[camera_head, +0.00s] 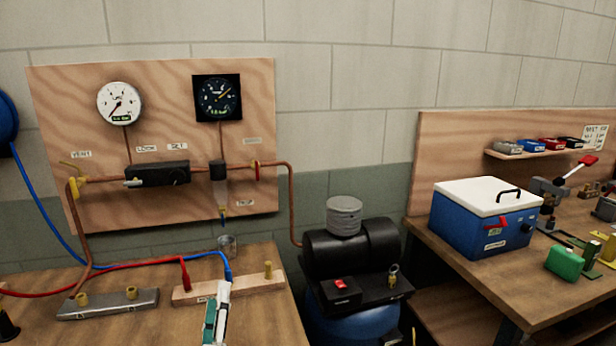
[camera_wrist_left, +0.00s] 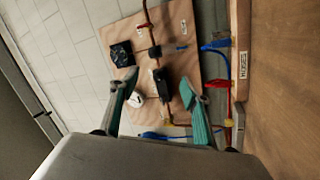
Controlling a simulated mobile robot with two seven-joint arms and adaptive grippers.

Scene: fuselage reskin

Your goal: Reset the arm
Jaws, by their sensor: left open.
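My left gripper (camera_head: 221,296) comes in at the bottom of the head view, its teal and white fingers in front of the wooden block (camera_head: 190,293). In the left wrist view my left gripper (camera_wrist_left: 158,88) has its two teal fingers wide apart with nothing held between them. Behind the gap the plywood gauge board shows, turned on its side. The blue hose plug (camera_head: 228,274) and the red hose plug (camera_head: 185,273) stand at the wooden block. The blue plug also shows in the left wrist view (camera_wrist_left: 216,45), beyond the right finger. My right gripper is not visible.
The gauge board (camera_head: 60,130) with copper pipes stands behind the left bench. A metal bar (camera_head: 108,303) and a small clear cup (camera_head: 228,244) are on that bench. A black and blue compressor (camera_head: 350,255) fills the gap before the right bench, which holds a blue cooler (camera_head: 475,228).

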